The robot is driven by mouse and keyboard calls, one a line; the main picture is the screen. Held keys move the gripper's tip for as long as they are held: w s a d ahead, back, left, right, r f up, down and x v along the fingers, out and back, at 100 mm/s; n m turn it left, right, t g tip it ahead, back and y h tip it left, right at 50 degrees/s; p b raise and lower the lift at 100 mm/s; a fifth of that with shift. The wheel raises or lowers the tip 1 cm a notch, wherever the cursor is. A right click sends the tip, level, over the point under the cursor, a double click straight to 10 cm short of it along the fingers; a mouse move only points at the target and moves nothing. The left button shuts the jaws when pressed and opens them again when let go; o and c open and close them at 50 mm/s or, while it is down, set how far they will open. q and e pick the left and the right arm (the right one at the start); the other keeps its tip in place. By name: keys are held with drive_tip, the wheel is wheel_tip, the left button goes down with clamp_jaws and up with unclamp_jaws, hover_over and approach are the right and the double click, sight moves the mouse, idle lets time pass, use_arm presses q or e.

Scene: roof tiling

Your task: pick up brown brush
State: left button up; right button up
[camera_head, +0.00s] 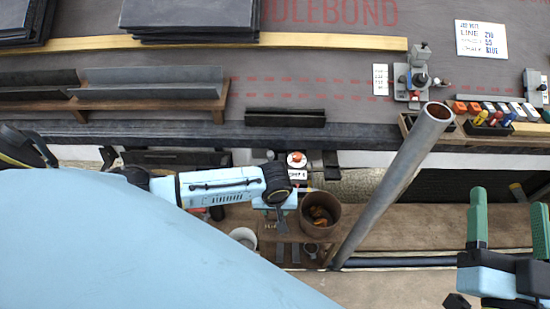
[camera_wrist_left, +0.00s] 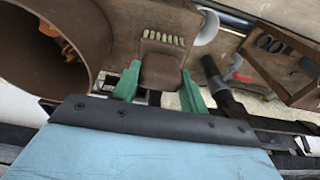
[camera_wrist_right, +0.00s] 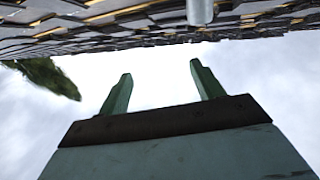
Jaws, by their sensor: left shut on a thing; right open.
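The brown brush (camera_wrist_left: 160,68) with a row of pale bristles is between the green fingers of my left gripper (camera_wrist_left: 158,84) in the left wrist view. The fingers are shut on its brown body, and the bristles point away from the gripper. In the head view my left gripper (camera_head: 279,213) is low beside a brown bucket, and I cannot make out the brush clearly there. My right gripper (camera_head: 508,222) is open and empty at the lower right. In the right wrist view its two fingers (camera_wrist_right: 158,80) stand apart with nothing between them.
The brown bucket (camera_head: 307,225) with orange things in it stands close to the left gripper. A grey pipe (camera_head: 392,185) slants up to its right. A wooden tool tray (camera_wrist_left: 268,72) and a white cup (camera_wrist_left: 207,27) show in the left wrist view. The wooden plank (camera_head: 440,229) has bare room.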

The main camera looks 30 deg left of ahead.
use_arm(q)
drive_tip(key=shift+r, duration=0.1)
drive_tip(key=shift+r, duration=0.1)
wheel_tip(320, 180, up, 2)
drive_tip(key=shift+r+p, duration=0.1)
drive_tip(key=shift+p, duration=0.75)
wheel_tip(320, 180, up, 2)
drive_tip(key=shift+r+p, duration=0.25)
drive_tip(key=shift+p, duration=0.55)
use_arm(e)
drive_tip(key=s+d+f+g+h, duration=0.2)
drive_tip(key=d+f+g+h, duration=0.1)
drive_tip(key=f+g, duration=0.65)
use_arm(q)
wheel_tip(320, 180, up, 5)
drive_tip(key=p, duration=0.2)
drive_tip(key=shift+f+p, duration=0.2)
drive_tip(key=shift+p, duration=0.15)
drive_tip(key=shift+r, duration=0.2)
use_arm(e)
drive_tip(key=s+d+f+g+h, duration=0.1)
drive_tip(key=s+d+f+g, duration=0.1)
drive_tip(key=s+f+g, duration=0.1)
drive_tip(key=s+d+f+m+g+h, duration=0.1)
drive_tip(key=s+d+f+g, duration=0.1)
drive_tip(key=s+f, duration=0.3)
drive_tip(key=shift+s+d+f+g, duration=0.4)
drive_tip(key=shift+s+g, duration=0.45)
drive_tip(key=shift+s, duration=0.85)
